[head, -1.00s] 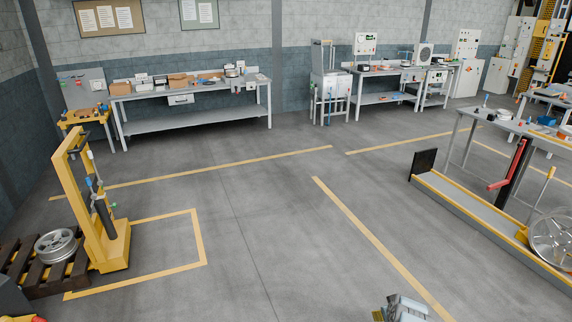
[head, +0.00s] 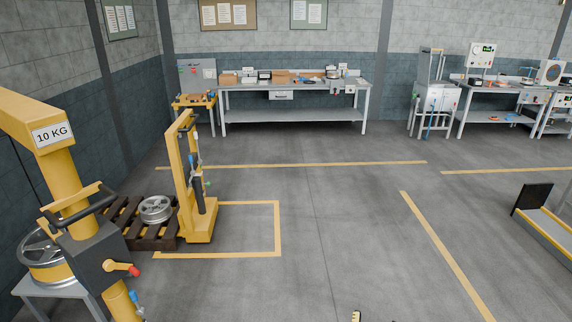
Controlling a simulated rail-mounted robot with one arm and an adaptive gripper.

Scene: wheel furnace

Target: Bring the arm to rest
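Only a small yellow and black fragment, likely part of my own arm, shows at the bottom edge of the head view, right of centre. The rest of my arm is below the picture. My gripper's fingers do not show, so I cannot see whether they are open or holding anything.
A yellow post (head: 68,185) marked 10 KG stands at left by a wheel (head: 45,255) on a grey stand. Behind it are a pallet (head: 150,238) with a wheel (head: 156,209) and a yellow lifter (head: 184,180). A workbench (head: 295,87) lines the back wall. The central floor is clear.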

